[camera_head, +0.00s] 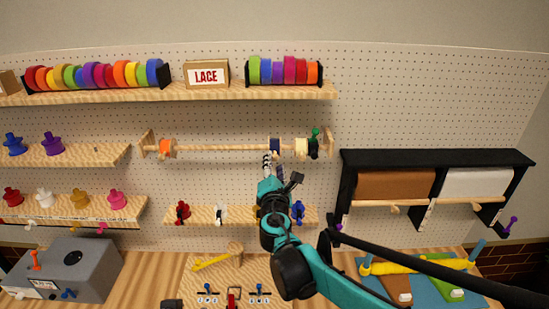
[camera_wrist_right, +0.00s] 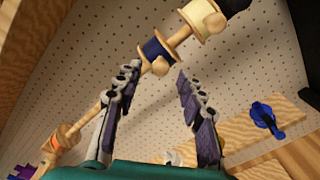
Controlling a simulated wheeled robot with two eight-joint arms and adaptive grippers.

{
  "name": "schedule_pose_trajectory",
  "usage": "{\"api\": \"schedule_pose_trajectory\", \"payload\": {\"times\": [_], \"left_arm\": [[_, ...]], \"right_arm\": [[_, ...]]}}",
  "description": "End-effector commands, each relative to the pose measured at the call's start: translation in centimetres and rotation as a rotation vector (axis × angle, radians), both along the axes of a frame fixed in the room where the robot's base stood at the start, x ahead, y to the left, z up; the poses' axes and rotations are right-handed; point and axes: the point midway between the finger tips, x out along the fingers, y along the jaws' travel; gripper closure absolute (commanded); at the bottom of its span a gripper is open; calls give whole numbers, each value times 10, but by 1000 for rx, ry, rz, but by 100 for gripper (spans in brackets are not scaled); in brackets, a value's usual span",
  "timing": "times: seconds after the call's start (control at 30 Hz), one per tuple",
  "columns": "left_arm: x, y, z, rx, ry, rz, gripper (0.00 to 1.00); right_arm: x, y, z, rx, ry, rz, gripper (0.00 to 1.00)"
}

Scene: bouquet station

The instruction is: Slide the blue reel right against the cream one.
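The blue reel (camera_head: 274,145) sits on a horizontal wooden rod (camera_head: 220,149) on the pegboard. The cream reel (camera_head: 300,146) is on the same rod to its right, with a short gap between them. My right gripper (camera_head: 271,160) is just below the blue reel. In the right wrist view my right gripper (camera_wrist_right: 157,76) is open and empty, its fingers spread apart. There the blue reel (camera_wrist_right: 156,49) shows just beyond the fingertips, and the cream reel (camera_wrist_right: 203,19) lies farther up the rod. My left gripper is not in view.
An orange reel (camera_head: 166,148) is at the rod's left end. A black piece (camera_head: 313,148) and a green knob (camera_head: 315,133) are right of the cream reel. A ribbon shelf (camera_head: 200,92) is above.

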Motion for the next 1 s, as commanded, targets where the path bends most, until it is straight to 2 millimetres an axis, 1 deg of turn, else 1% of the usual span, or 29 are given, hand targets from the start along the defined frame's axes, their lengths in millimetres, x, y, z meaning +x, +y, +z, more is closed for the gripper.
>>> {"api": "schedule_pose_trajectory", "payload": {"times": [0.03, 0.1, 0.2, 0.33, 0.53, 0.57, 0.6, 0.67, 0.7, 0.9, 1.0], "left_arm": [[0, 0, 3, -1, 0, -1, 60], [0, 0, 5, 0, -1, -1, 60], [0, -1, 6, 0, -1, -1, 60], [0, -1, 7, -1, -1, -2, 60], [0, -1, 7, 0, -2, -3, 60], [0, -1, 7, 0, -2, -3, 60], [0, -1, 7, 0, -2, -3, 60], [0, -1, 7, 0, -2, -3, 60], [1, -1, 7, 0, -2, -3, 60], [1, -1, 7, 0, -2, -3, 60], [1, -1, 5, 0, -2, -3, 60]], "right_arm": [[9, -1, 1, 1, 0, -1, 60], [18, -1, 1, 1, 0, -1, 60], [28, -2, 1, 2, 0, -1, 60], [33, -2, 0, 3, 0, -1, 60], [33, -2, 0, 3, 0, -1, 60], [33, -2, 0, 3, 0, -1, 63], [33, -2, 0, 3, 0, -1, 74], [33, -2, 0, 3, 1, -2, 90], [33, -2, 0, 3, 1, -2, 100], [33, -3, 0, 3, 1, -2, 100], [33, -12, -1, 3, 1, -4, 100]]}}
